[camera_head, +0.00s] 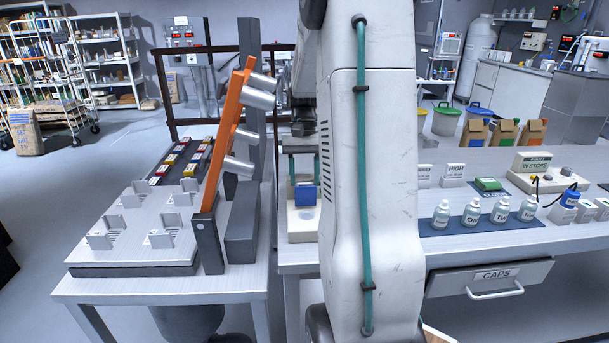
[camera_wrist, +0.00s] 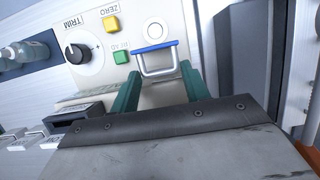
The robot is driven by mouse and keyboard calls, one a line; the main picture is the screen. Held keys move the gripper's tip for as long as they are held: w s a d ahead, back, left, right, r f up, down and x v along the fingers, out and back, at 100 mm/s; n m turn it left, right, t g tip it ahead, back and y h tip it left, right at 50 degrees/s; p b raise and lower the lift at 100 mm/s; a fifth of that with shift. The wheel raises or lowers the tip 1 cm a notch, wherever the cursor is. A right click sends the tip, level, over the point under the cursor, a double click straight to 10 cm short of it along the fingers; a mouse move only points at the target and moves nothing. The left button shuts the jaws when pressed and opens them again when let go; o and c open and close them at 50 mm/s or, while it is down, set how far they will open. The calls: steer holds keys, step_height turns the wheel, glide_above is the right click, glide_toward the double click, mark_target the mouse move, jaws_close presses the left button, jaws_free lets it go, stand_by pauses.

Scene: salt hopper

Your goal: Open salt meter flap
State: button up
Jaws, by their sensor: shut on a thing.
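The salt meter (camera_wrist: 112,45) is a beige box with a TRIM knob, a yellow ZERO button and a green READ button in the wrist view. Its blue-edged flap (camera_wrist: 157,46) lies between my gripper's (camera_wrist: 160,86) two green fingers, which are shut on it at its sides. In the head view the meter (camera_head: 303,228) stands on the bench just left of my arm, with the blue flap (camera_head: 304,196) at its top. My gripper (camera_head: 304,178) reaches down to it from above. My arm partly hides this area, and I cannot tell how far the flap is open.
An orange lever (camera_head: 228,135) on a dark post stands left of the meter, beside a grey fixture plate (camera_head: 130,245). Several labelled bottles (camera_head: 472,212) stand on a blue mat to the right. A CAPS drawer (camera_head: 490,285) is below the bench top.

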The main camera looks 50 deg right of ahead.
steer(key=o, duration=0.8)
steer(key=shift+c, duration=0.2)
steer(key=shift+r, duration=0.1)
steer(key=v, duration=0.7)
steer(key=shift+w+r, duration=0.1)
steer(key=shift+r, duration=0.25)
